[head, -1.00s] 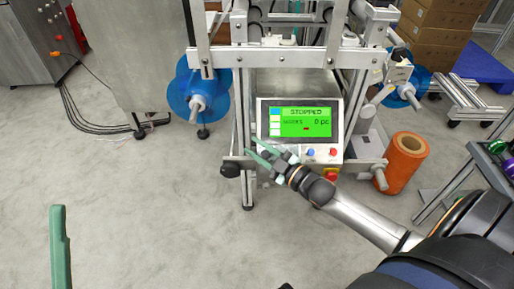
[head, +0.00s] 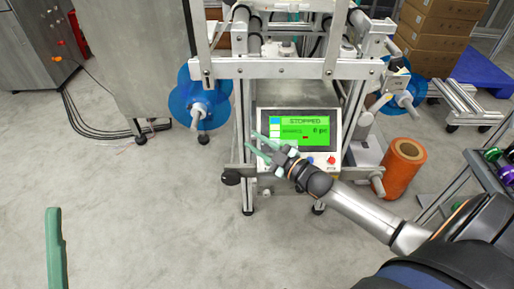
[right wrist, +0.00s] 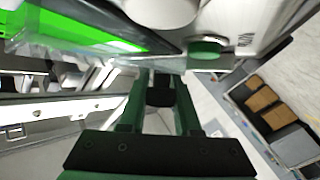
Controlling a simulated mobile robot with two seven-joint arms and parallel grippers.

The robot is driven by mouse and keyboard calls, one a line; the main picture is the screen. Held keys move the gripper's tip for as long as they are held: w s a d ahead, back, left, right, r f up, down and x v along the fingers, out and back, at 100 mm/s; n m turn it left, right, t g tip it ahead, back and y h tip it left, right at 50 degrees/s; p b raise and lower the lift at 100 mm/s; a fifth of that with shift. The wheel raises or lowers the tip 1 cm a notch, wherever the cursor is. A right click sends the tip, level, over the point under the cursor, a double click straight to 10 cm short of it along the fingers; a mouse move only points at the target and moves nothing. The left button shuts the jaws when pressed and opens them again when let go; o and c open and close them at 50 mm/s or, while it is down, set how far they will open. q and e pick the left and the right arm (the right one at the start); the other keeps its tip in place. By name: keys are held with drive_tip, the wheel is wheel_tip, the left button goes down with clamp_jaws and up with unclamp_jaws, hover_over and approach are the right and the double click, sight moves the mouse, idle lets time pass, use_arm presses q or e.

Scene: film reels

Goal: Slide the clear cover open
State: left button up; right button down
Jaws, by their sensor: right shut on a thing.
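My right gripper (head: 258,141) has green fingers and is in front of the machine, at the left side of its green screen (head: 305,128). In the right wrist view its fingers (right wrist: 160,80) are on either side of a small dark piece (right wrist: 160,92), and the gripper is shut on it. I cannot tell whether this piece belongs to the clear cover. A see-through edge (right wrist: 95,72) shows near the screen in that view, possibly the cover; its full outline is not clear. Of my left gripper, one green finger (head: 55,250) shows at the lower left.
The machine's metal crossbar (head: 290,68) is above the screen. Blue reels (head: 183,105) are at its left, and an orange roll (head: 403,168) stands at its right. A rack (head: 485,175) is at the right edge. The floor in front is clear.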

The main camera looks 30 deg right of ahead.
use_arm(q)
drive_tip(key=shift+f, duration=0.15)
use_arm(e)
drive_tip(key=c, duration=0.6)
unclamp_jaws()
drive_tip(key=shift+s, duration=0.15)
use_arm(q)
drive_tip(key=r+p, duration=0.3)
drive_tip(key=shift+a+r+m+p, duration=0.2)
drive_tip(key=shift+r+m+p, duration=0.1)
drive_tip(key=shift+r+p, duration=0.1)
use_arm(e)
drive_tip(key=v, duration=1.2)
drive_tip(key=shift+s, duration=0.15)
